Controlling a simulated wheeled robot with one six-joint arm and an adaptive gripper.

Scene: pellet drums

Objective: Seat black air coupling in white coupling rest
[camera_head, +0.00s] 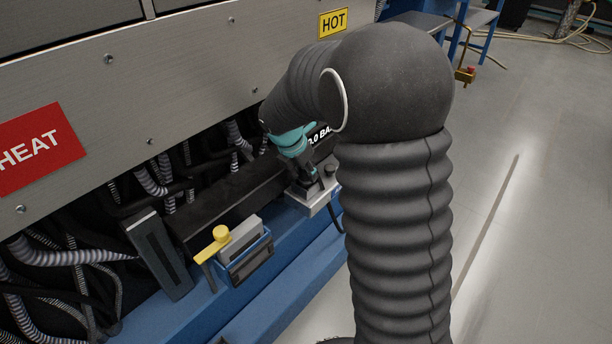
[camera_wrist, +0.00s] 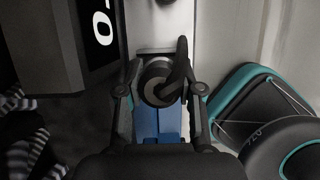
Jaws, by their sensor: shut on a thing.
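My gripper (camera_head: 309,178) reaches down at the white coupling rest (camera_head: 318,204), which is mounted on the blue ledge beside the machine. In the wrist view my gripper (camera_wrist: 160,91) has a finger on each side of the black air coupling (camera_wrist: 157,82) and is shut on it. The coupling shows a round end with a pale ring, and a black hose curves up at its right. A pale surface, seemingly the white rest (camera_wrist: 160,22), lies just beyond it. In the head view my fingers mostly hide the coupling. I cannot tell whether it touches the rest.
A dark upright panel (camera_head: 160,256) and many hoses (camera_head: 75,256) lie further left. The machine's metal front (camera_head: 180,75) rises behind.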

